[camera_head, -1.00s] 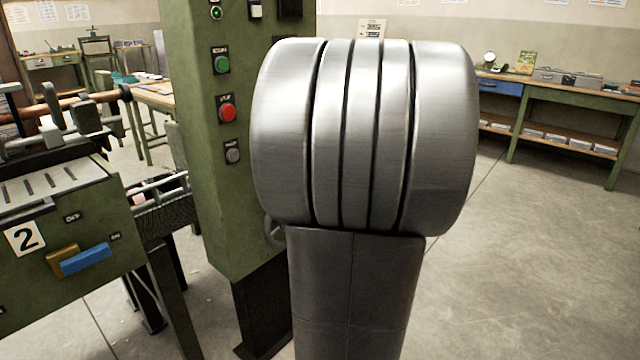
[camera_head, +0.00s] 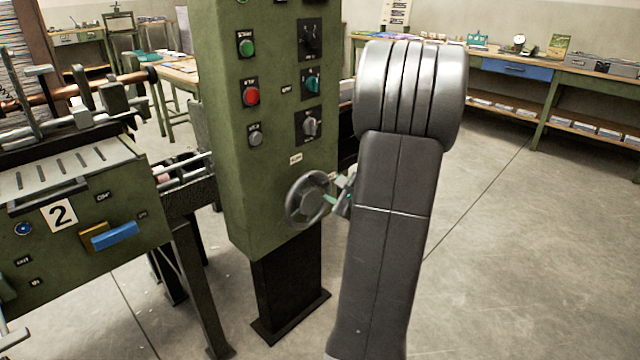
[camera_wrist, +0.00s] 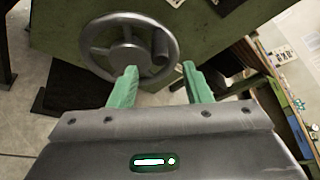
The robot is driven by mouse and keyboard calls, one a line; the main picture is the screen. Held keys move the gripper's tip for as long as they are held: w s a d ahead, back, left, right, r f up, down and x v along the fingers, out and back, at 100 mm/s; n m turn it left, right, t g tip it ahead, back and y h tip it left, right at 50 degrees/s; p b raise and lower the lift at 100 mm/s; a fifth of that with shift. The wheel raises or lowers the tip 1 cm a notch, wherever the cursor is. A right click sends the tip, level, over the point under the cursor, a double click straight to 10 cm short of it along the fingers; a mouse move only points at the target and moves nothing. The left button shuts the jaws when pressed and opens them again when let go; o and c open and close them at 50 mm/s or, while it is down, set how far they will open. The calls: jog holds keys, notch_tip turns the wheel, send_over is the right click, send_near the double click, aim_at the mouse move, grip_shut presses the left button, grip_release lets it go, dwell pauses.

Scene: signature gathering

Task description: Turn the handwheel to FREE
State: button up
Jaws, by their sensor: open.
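The grey handwheel (camera_head: 309,199) is mounted low on the front of the green control cabinet. In the wrist view the handwheel (camera_wrist: 92,42) shows its rim, hub and a stubby dark handle knob (camera_wrist: 160,46) on its right side. My gripper (camera_wrist: 158,76) is open, its green fingers apart, with nothing between them. The fingers point at the wheel's lower right, with the knob ahead in the gap between them. In the head view my gripper (camera_head: 335,199) is at the wheel's right edge, partly hidden by my arm. I cannot tell whether it touches.
The green cabinet (camera_head: 262,185) carries green and red buttons and several rotary switches above the wheel. A green machine marked 2 (camera_head: 90,225) stands at the left. A workbench (camera_head: 550,85) runs along the back right. The floor at the right is clear.

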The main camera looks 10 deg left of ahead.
aim_at(324, 184)
jog(key=x, duration=0.9)
jog(key=shift+w+a+b, duration=0.1)
jog(key=shift+w+b, duration=0.05)
jog(key=shift+b, duration=0.15)
grip_shut()
